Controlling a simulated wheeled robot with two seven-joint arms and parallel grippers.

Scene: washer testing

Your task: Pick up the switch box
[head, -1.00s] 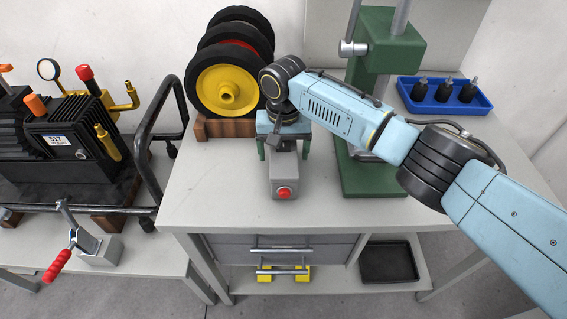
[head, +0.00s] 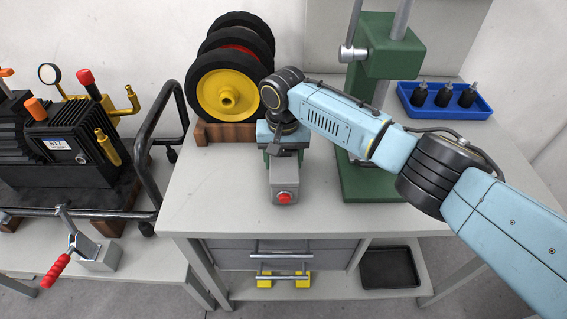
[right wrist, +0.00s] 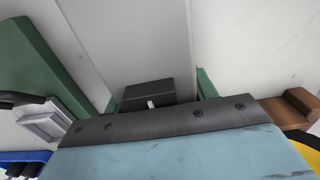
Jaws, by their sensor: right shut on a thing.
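The switch box (head: 285,185) is a grey box with a red button on its front face, near the middle of the table in the head view. My right gripper (head: 285,155) points down over its back part and is shut on it, with green fingers on either side. In the right wrist view, a black block with a small pale lever (right wrist: 148,93) shows between the green fingers, and a broad grey surface lies beyond. The box appears to rest on the table; its underside is hidden. My left gripper is not in view.
Black wheels with a yellow hub (head: 228,93) stand on a wooden block behind the box. A green press stand (head: 368,180) is close on the right. A blue tray (head: 447,112) holds black parts. The tabletop (head: 215,190) is clear left of the box.

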